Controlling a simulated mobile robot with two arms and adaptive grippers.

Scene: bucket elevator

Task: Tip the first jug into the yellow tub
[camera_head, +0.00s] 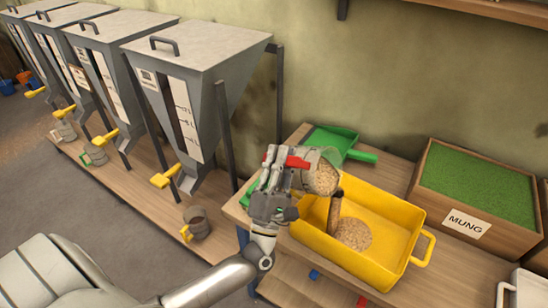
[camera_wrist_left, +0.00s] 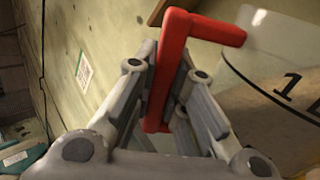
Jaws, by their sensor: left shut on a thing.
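My left gripper (camera_head: 278,172) is shut on the red handle (camera_head: 299,162) of a clear jug (camera_head: 327,172). The jug is tilted over the left part of the yellow tub (camera_head: 395,215). Tan grain is in the jug, a stream falls from its mouth, and a small pile (camera_head: 353,233) lies on the tub floor. In the left wrist view the red handle (camera_wrist_left: 165,75) sits between the fingers, with the jug wall (camera_wrist_left: 285,85) at right, bearing part of a printed number. My right gripper is not in view.
A green scoop or dustpan (camera_head: 332,138) lies behind the jug. A wooden box of green beans marked MUNG (camera_head: 468,222) stands at right. Several grey hoppers (camera_head: 200,60) line the left, with a jug (camera_head: 197,222) below one. A white container (camera_head: 524,290) is at lower right.

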